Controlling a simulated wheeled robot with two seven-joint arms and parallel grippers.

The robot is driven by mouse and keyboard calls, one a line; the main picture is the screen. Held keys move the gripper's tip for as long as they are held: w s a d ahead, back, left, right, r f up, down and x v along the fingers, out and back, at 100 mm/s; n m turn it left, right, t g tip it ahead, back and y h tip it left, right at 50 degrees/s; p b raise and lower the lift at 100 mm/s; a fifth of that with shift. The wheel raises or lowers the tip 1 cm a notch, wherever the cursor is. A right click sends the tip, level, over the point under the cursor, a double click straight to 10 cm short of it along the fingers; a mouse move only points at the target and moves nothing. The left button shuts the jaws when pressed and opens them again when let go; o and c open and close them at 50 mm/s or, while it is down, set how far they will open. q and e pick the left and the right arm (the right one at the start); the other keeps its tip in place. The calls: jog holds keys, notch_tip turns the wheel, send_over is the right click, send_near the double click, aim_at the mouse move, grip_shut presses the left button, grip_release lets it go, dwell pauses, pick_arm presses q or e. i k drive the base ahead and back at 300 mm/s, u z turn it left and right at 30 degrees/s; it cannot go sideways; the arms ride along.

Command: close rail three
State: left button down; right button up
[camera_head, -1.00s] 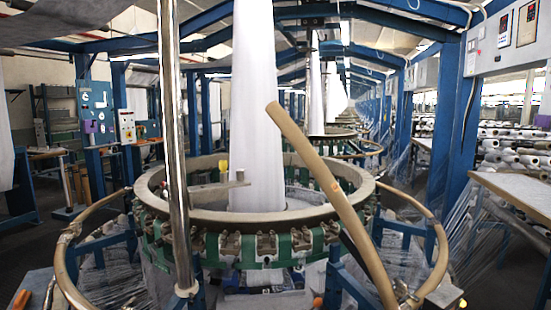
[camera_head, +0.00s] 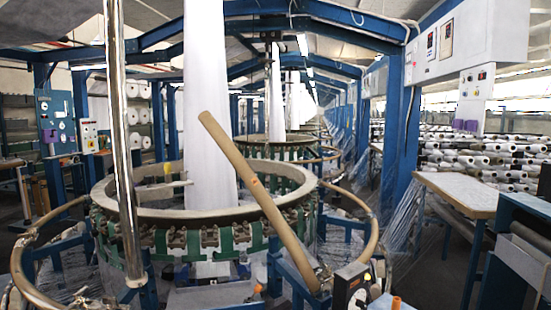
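The circular loom has a wide tan ring (camera_head: 150,213) with green holders (camera_head: 210,240) below it. A straight tan bar (camera_head: 250,183) with a small orange mark slants across the ring's right side, its upper end raised to the left and its lower end near the frame at the bottom. A curved tan rail (camera_head: 30,243) runs around the left side, and another curved tan rail (camera_head: 373,238) runs around the right side. No readable label shows which piece is rail three. Neither of my grippers is in view.
A shiny upright pole (camera_head: 122,150) stands in front of the ring at left. White fabric (camera_head: 207,110) rises from its middle. A dark box (camera_head: 350,287) is at the lower right. A table (camera_head: 460,193) and a blue machine (camera_head: 510,250) stand further right, with floor between.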

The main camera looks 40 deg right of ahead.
aim_at(243, 169)
jog(key=z, duration=1.15)
jog(key=i, duration=0.25)
